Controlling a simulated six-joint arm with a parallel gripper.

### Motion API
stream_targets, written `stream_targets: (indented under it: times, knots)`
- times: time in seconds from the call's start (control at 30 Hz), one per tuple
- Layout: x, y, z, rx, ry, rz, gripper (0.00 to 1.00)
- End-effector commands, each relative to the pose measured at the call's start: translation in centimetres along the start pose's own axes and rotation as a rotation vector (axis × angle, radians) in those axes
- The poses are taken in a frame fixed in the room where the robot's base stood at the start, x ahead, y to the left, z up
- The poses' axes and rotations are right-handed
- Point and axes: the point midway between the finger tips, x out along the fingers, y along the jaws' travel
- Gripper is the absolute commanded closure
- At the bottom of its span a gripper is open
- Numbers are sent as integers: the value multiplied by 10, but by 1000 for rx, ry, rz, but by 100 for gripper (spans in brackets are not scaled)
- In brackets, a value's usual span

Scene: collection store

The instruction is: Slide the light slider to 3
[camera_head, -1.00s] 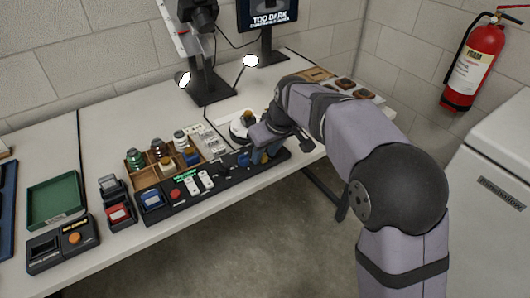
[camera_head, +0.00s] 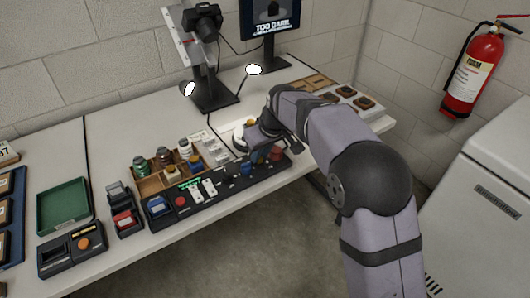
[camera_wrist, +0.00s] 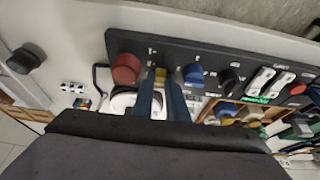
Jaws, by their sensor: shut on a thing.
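The black control panel (camera_head: 222,188) lies along the front of the table. In the wrist view, the panel (camera_wrist: 150,44) shows a small yellow slider cap (camera_wrist: 160,75) between a red knob (camera_wrist: 125,68) and a blue knob (camera_wrist: 194,73). My gripper (camera_wrist: 160,82) has its two fingers on either side of this yellow cap and is shut on it. The slider's scale marks are too small or hidden to read. In the head view, my gripper (camera_head: 262,156) is over the panel's right end and hides the cap. The monitor (camera_head: 270,17) reads "TOO DARK".
A wooden rack of jars (camera_head: 165,170) stands behind the panel. A camera on a stand (camera_head: 203,20) and two lit lamps, one of them on the right (camera_head: 254,69), are further back. A green tray (camera_head: 64,205) lies at the left. A white round stand (camera_head: 240,138) is close behind my gripper.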

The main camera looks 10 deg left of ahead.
Motion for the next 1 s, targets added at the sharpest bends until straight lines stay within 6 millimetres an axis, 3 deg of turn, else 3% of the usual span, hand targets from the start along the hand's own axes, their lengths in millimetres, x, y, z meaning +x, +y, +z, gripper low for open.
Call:
stream_targets:
  times: [0.4, 0.43, 0.5, 0.83, 1.0]
  knots:
    - [2, 0, -8, 0, 4, 2, 100]
    - [2, 0, -8, 0, 4, 2, 82]
    - [3, 0, -8, 0, 4, 2, 67]
    - [1, 0, -7, 0, 3, 1, 67]
    - [-12, 0, -8, 0, 5, 2, 67]
